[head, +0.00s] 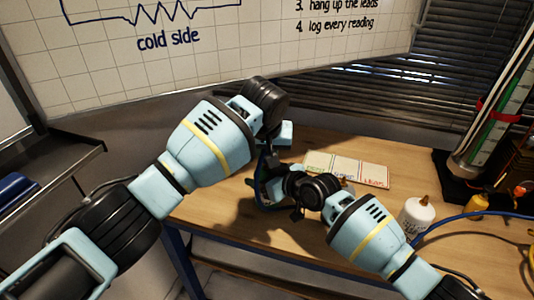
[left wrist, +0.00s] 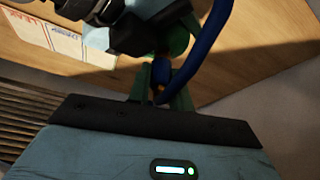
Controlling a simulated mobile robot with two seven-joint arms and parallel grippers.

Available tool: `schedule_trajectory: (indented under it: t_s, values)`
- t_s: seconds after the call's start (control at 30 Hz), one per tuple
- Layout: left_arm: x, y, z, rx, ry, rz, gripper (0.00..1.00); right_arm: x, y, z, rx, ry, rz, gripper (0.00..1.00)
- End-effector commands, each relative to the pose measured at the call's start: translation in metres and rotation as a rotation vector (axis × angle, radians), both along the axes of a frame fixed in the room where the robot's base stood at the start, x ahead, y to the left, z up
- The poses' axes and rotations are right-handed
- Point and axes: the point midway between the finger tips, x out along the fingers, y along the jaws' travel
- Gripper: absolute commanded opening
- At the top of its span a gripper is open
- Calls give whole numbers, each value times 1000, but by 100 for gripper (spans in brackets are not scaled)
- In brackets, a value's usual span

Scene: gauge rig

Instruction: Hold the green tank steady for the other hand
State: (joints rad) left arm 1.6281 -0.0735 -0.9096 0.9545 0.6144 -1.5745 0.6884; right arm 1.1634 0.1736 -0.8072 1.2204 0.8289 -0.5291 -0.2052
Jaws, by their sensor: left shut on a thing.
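The green tank is mostly hidden behind my arms in the head view. In the left wrist view a rounded green part (left wrist: 180,42) shows behind the dark fingers of my right gripper (left wrist: 140,38). In the head view the right gripper (head: 288,186) is close beside the left one. Whether its fingers are shut or touching the tank cannot be told.
A wooden table (head: 420,165) lies below, with a card of coloured labels (head: 345,170) and a white bottle (head: 416,216). A tall tube stand (head: 485,140) and a blue cable (head: 470,216) are on the right. A grey shelf (head: 60,165) is on the left.

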Motion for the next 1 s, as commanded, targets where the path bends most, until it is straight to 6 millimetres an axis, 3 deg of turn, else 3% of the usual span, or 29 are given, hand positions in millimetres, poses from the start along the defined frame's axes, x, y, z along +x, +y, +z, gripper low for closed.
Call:
schedule_trajectory:
  t_s: [1.0]
  values:
    - [0, 0, 43, 0, -1, 1, 0, 0, -1, -2, -3, 3, -1, 33]
